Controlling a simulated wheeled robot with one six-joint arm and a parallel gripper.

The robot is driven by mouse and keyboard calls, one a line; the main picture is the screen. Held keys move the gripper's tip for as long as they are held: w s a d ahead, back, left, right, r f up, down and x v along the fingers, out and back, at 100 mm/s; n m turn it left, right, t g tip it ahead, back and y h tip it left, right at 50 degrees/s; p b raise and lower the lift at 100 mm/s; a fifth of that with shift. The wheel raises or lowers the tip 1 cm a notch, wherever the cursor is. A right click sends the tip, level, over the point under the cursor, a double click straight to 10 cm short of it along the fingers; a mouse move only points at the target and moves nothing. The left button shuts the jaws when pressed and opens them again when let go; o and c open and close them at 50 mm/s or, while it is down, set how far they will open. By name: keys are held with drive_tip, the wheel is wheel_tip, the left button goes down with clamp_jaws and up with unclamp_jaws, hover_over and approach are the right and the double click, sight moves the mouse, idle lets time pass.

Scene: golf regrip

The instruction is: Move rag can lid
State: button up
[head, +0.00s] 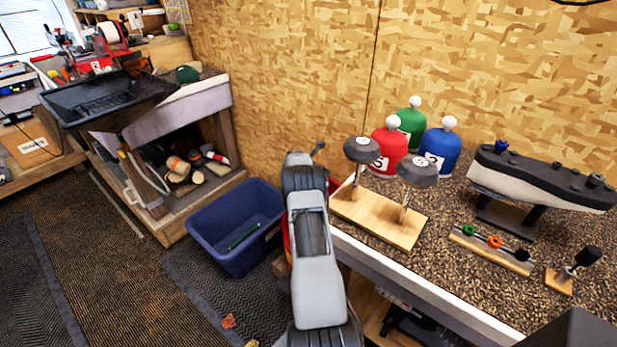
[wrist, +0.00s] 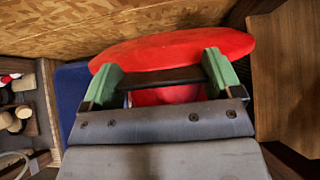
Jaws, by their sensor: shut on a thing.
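The red rag can lid (wrist: 180,48) spans the upper middle of the wrist view as a wide, slightly tilted disc. My gripper (wrist: 165,78) has its green fingertips against the lid's near side and is shut on it. A dark bar and a red part show between the fingers; I cannot tell exactly which part is gripped. In the head view my arm hides the gripper and most of the lid. A small red and yellow patch (head: 286,238), perhaps the rag can, shows at the arm's left edge; the can is otherwise hidden.
A blue bin (head: 212,232) with a green stick stands on the floor left of my arm. The workbench (head: 450,280) with club heads on a wooden stand (head: 375,222) is close on the right. A chipboard wall (head: 290,80) is behind.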

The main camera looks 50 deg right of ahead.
drive_tip(key=shift+d+r+p, duration=0.25)
drive_tip(key=shift+d+r, duration=0.05)
drive_tip(key=shift+d, duration=0.6)
drive_tip(key=shift+d+r+p, duration=0.25)
drive_tip(key=shift+d+r, duration=0.05)
drive_tip(key=shift+d, duration=0.6)
drive_tip(key=shift+w+f, duration=0.1)
drive_tip(key=o, duration=1.1)
drive_tip(key=v, duration=1.3)
drive_tip(key=shift+a+r+b, duration=0.3)
drive_tip(key=shift+b, duration=0.05)
